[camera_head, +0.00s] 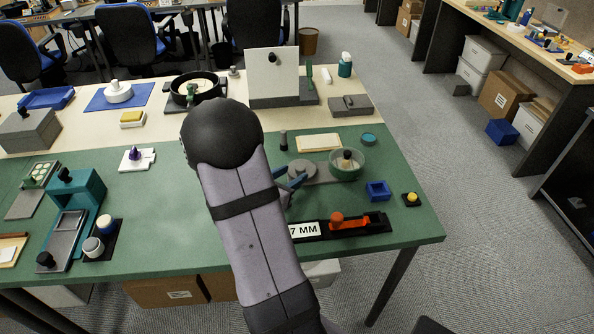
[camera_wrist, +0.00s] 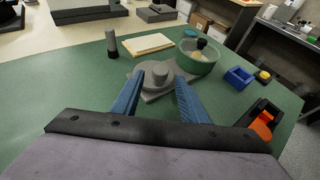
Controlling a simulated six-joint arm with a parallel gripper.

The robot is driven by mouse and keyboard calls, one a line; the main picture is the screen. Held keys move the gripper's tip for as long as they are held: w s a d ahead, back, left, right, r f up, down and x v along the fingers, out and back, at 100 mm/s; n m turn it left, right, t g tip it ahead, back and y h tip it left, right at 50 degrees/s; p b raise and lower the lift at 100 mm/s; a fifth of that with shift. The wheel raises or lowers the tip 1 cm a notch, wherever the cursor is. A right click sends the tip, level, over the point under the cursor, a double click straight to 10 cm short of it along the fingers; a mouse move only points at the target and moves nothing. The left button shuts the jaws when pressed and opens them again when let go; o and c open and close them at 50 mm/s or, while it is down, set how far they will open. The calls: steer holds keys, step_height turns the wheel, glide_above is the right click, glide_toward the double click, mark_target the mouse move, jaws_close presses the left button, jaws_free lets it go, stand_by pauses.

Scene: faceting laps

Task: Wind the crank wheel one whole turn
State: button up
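Which thing is the crank wheel is not certain. A black-rimmed round wheel (camera_head: 197,88) with a pale middle and an upright dark knob stands at the back, partly behind my arm. A grey disc (camera_head: 306,171) with a raised round hub lies on the green mat; it also shows in the wrist view (camera_wrist: 158,75). My gripper (camera_head: 290,178) has blue fingers, spread open on the near side of the grey disc's hub in the wrist view (camera_wrist: 160,88). Nothing is held between them. Contact with the disc cannot be told.
A green round bowl (camera_head: 347,165) with a dark-topped piece inside stands just right of the disc. A cream board (camera_head: 319,142) and a dark upright cylinder (camera_head: 283,140) are behind it. A blue box (camera_head: 378,191) and an orange-handled black fixture (camera_head: 362,223) sit at right front.

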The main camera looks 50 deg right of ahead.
mark_target(297, 171)
steer(key=shift+x, duration=1.85)
jaws_close()
steer(key=shift+w+r+m+g+p, duration=0.1)
steer(key=shift+w+m+g+p, duration=0.15)
steer(key=shift+m+g, duration=0.35)
steer(key=shift+w+r+m+g+p, duration=0.1)
steer(key=shift+w+m+g+p, duration=0.15)
steer(key=shift+m+g, duration=0.35)
steer(key=shift+w+a+f+m+g, duration=0.1)
steer(key=shift+w+m+g, duration=0.15)
steer(key=shift+m+g, duration=0.45)
steer(key=shift+w+m+g, duration=0.2)
steer(key=shift+m+g, duration=0.3)
steer(key=shift+g, duration=0.4)
jaws_free()
